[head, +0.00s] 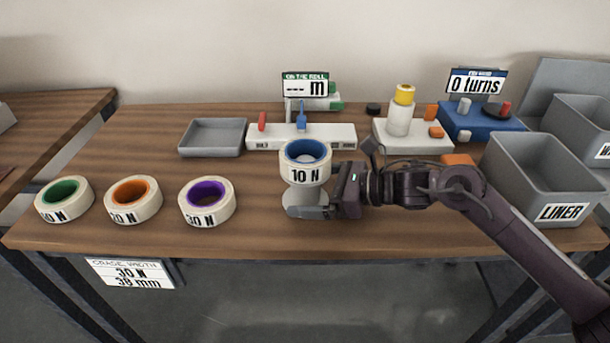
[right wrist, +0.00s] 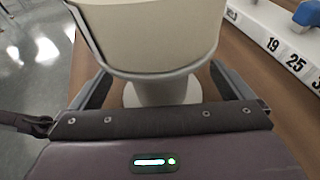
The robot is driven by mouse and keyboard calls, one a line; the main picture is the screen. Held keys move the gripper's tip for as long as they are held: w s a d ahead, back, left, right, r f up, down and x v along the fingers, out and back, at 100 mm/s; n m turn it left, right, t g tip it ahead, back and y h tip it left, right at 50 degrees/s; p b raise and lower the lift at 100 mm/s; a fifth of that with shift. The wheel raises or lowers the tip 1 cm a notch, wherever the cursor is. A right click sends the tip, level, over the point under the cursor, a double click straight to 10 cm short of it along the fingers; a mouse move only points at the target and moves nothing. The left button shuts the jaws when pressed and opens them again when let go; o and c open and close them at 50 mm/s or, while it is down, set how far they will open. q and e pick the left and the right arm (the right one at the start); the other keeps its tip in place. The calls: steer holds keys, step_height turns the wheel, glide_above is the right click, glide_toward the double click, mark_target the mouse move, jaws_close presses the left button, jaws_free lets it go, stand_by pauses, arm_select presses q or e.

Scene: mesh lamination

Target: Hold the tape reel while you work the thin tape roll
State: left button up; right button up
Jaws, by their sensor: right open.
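A cream tape roll with a blue core, marked 10 N (head: 305,163), sits on top of a pale pedestal (head: 304,195) at the middle of the table. In the right wrist view the roll (right wrist: 150,35) fills the top, with the pedestal (right wrist: 162,93) below it. My right gripper (head: 308,208) is open, with its fingers on either side of the pedestal, below the roll. Gaps show between the fingers and the pedestal. Three more rolls lie on the left: green-cored (head: 64,200), orange-cored (head: 133,200) and purple-cored marked 30 N (head: 207,202). My left gripper is out of view.
A grey tray (head: 212,150), a white block with red and blue levers (head: 345,138), a white unit with a yellow-topped post (head: 415,145) and a blue "0 turns" unit (head: 480,130) line the back. A grey LINER bin (head: 560,190) stands right.

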stand_by(0.3)
steer(key=c, duration=2)
